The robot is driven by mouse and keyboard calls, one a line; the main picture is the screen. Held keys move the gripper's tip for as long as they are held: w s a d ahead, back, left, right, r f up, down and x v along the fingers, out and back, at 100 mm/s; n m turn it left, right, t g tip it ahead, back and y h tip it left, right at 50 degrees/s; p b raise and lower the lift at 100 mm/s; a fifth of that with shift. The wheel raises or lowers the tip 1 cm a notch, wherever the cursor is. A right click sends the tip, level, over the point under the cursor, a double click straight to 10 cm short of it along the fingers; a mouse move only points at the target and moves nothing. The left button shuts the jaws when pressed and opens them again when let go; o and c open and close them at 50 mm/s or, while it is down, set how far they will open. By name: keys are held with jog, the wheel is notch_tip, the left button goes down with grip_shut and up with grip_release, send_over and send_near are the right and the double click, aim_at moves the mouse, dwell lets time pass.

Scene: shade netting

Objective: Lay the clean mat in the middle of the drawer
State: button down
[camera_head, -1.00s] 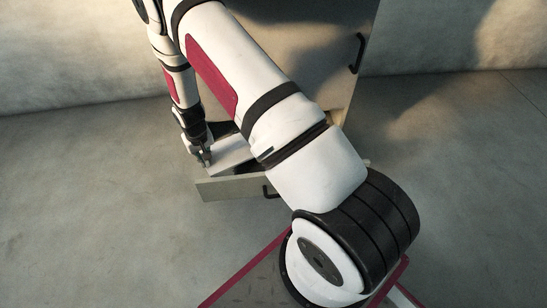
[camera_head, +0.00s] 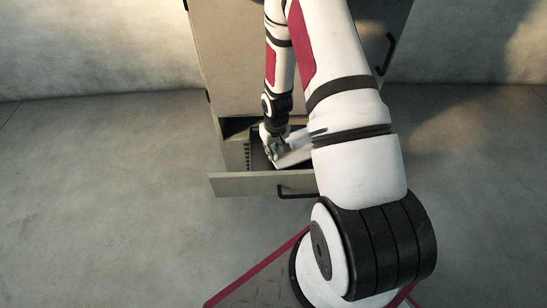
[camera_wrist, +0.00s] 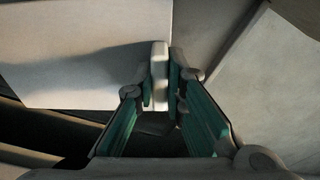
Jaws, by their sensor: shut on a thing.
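The clean mat (camera_head: 293,156) is a pale slab, seen tilted over the drawer in the head view; my arm hides its right part. The drawer (camera_head: 240,186) is pulled open at the bottom of the cabinet, with a dark interior. My gripper (camera_head: 270,147) is over the drawer's opening at the mat's left end. In the wrist view my gripper (camera_wrist: 163,90) is shut on a thin pale upright part (camera_wrist: 159,62), with green pads on both sides. A broad pale sheet beside it, apparently the mat (camera_wrist: 80,50), carries a shadow. Whether it touches the drawer floor cannot be told.
The grey cabinet (camera_head: 235,60) rises behind the drawer, close to my arm. The drawer's dark handle (camera_head: 297,191) sticks out at the front. Another dark handle (camera_head: 386,52) is higher on the right. The concrete floor (camera_head: 100,190) is clear at left.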

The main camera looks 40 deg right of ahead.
jog(key=shift+d+f+b, duration=0.15)
jog(key=shift+f+b, duration=0.7)
jog(key=shift+f, duration=1)
jog(key=shift+r, duration=0.1)
jog(key=c, duration=1.7)
grip_release()
jog(key=shift+o, duration=0.2)
